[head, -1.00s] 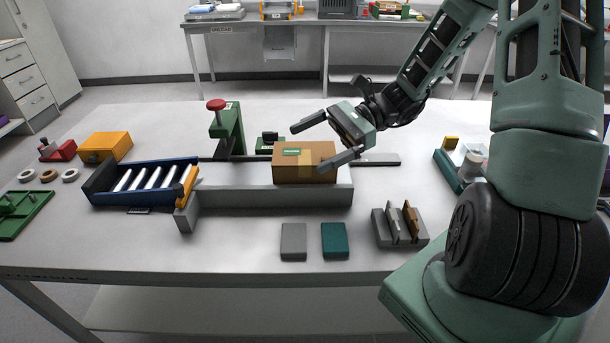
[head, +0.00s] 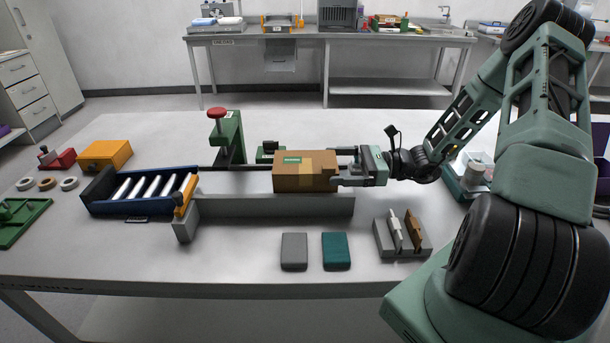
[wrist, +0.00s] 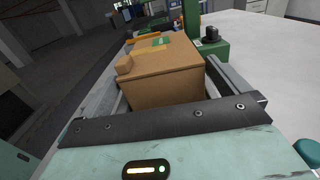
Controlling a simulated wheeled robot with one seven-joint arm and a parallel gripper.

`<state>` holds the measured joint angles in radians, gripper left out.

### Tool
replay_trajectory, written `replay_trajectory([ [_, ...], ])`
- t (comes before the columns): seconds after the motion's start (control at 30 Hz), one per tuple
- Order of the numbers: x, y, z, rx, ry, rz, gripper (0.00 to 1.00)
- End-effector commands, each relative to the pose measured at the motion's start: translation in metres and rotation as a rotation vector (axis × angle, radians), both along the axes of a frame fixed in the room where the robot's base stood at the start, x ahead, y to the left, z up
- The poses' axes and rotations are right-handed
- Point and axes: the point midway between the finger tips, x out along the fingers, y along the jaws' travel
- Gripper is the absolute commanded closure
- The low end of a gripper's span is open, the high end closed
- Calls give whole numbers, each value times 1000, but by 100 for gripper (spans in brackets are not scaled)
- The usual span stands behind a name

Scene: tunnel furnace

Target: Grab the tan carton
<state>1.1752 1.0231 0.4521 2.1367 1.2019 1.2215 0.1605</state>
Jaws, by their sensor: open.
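The tan carton (head: 303,172) sits on the right end of a grey raised track, with a green label on its top. In the wrist view the carton (wrist: 163,78) fills the space ahead of the palm. My gripper (head: 344,165) is level with the carton at its right end, with the fingers pointing left. The jaws are open, one finger toward the far side and one toward the near side of the carton's right end. In the wrist view a finger shows to the right of the carton. I cannot tell whether either finger touches it.
The grey track (head: 270,207) runs left to a blue roller tray (head: 130,207). A green press with a red knob (head: 217,113) stands behind the track. Grey (head: 294,252) and teal (head: 336,251) blocks and a slotted holder (head: 388,242) lie in front.

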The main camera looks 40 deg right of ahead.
Motion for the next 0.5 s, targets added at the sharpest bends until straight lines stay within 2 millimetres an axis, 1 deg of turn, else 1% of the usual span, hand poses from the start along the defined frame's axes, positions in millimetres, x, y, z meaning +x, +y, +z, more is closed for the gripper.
replay_trajectory([
  [0.17, 6, 10, 1, 2, -1, 1, 0],
  [0.4, 25, 38, 1, 2, 1, 1, 0],
  [0.5, 29, 45, 0, 2, 1, 1, 0],
])
